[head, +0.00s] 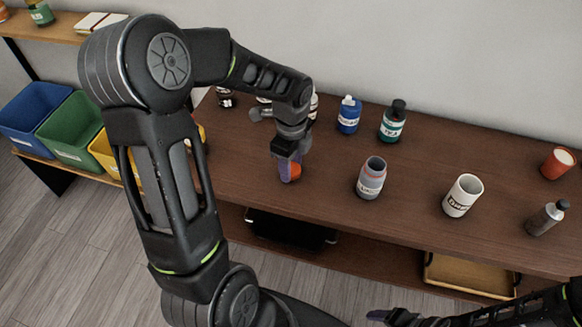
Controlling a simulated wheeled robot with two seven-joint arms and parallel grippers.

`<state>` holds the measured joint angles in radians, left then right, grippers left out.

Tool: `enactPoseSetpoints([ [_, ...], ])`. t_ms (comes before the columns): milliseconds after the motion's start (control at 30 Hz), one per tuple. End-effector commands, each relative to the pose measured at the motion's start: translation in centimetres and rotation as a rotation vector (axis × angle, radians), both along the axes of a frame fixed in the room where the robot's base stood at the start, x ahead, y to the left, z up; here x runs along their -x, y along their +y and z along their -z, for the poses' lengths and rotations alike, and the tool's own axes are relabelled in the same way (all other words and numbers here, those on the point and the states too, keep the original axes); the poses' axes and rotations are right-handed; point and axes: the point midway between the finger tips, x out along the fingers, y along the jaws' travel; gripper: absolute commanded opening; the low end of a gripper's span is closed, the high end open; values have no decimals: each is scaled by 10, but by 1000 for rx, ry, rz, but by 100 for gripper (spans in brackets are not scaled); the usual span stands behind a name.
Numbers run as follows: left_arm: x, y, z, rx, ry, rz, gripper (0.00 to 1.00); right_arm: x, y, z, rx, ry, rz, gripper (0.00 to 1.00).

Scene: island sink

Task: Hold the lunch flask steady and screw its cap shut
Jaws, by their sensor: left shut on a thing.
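The lunch flask (371,180) is a grey bottle with a pale label, standing upright and uncapped on the brown table; its dark mouth shows. My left gripper (288,166) is to the left of the flask, apart from it, pointing down near the tabletop. It is shut on a small orange thing (291,172), which looks like the cap but is partly hidden by the fingers. My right gripper (380,316) is low at the bottom edge, in front of the table and away from the flask. It shows edge-on, so its jaws cannot be told.
A white labelled cup (463,195) and a grey bottle (546,218) stand right of the flask. A blue bottle (348,115) and a dark green bottle (392,122) stand behind it. A red cup (558,163) is at far right. Tabletop around the flask is clear.

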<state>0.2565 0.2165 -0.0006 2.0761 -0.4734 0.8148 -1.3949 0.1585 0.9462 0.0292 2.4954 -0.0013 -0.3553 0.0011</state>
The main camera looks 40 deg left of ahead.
Motion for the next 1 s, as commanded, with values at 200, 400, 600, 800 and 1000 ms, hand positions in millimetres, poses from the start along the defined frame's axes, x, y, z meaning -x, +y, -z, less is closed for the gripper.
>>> enactPoseSetpoints([
  [200, 0, 0, -8, -1, -2, -1, 7, 0, 0, 0, 0, 0, 0, 73],
  [400, -2, 1, -38, -2, -6, 0, 7, 0, 0, 1, 0, 0, 0, 73],
  [600, -1, 0, -76, -1, -5, 0, 7, 0, 0, 2, 0, 0, 0, 73],
  [800, 0, 0, -98, 1, -2, 0, 7, 0, 0, 3, 0, 0, 0, 73],
  [1000, 0, 0, -101, 1, 0, 0, 7, 0, 0, 3, 0, 0, 0, 73],
])
